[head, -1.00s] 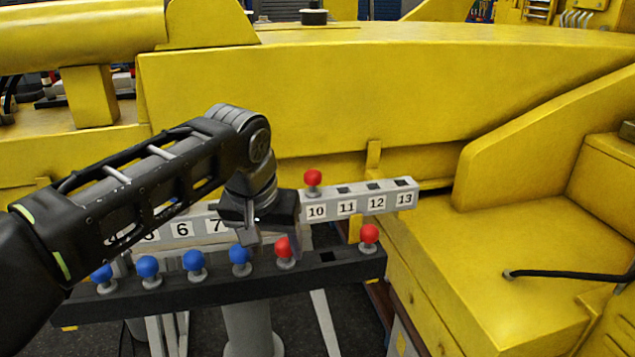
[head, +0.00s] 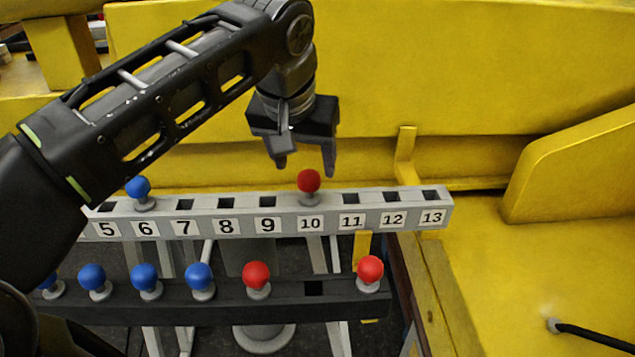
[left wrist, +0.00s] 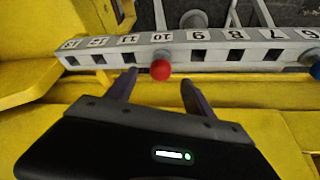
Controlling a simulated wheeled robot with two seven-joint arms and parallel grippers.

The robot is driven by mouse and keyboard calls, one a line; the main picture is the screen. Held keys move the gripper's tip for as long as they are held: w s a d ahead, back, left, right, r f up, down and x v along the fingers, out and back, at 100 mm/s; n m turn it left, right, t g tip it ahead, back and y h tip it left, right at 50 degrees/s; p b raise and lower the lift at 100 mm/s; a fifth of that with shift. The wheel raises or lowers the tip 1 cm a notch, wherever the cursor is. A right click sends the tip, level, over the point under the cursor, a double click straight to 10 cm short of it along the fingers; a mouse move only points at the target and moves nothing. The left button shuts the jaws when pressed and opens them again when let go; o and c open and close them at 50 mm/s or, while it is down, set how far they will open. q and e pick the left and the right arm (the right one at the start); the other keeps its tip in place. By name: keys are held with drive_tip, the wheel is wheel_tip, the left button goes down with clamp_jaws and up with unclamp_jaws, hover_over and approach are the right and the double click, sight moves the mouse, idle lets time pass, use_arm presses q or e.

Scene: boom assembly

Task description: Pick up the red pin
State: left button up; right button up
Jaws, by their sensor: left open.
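A red pin (head: 309,183) stands upright in the grey numbered rail (head: 190,228) above label 10. Two more red pins, a left one (head: 256,278) and a right one (head: 369,271), stand in the black rail (head: 225,305) in front, with an empty hole between them. My left gripper (head: 305,168) is open and empty, pointing down just above and behind the pin at 10. In the left wrist view, that pin's red head (left wrist: 160,70) shows between and beyond the two fingertips (left wrist: 157,82). My right gripper is not in view.
A blue pin (head: 139,190) stands in the grey rail at 6, and several blue pins (head: 145,278) stand in the black rail. The other visible holes in the grey rail are empty. A large yellow machine body (head: 420,75) rises behind the rail.

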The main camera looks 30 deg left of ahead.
sight(307, 175)
use_arm(q)
drive_tip(key=shift+x, duration=1.35)
drive_tip(key=p+x, duration=0.1)
drive_tip(key=x, duration=0.4)
drive_tip(key=shift+a+f, duration=0.1)
drive_tip(key=shift+a, duration=0.05)
drive_tip(key=shift+c, duration=0.3)
clamp_jaws()
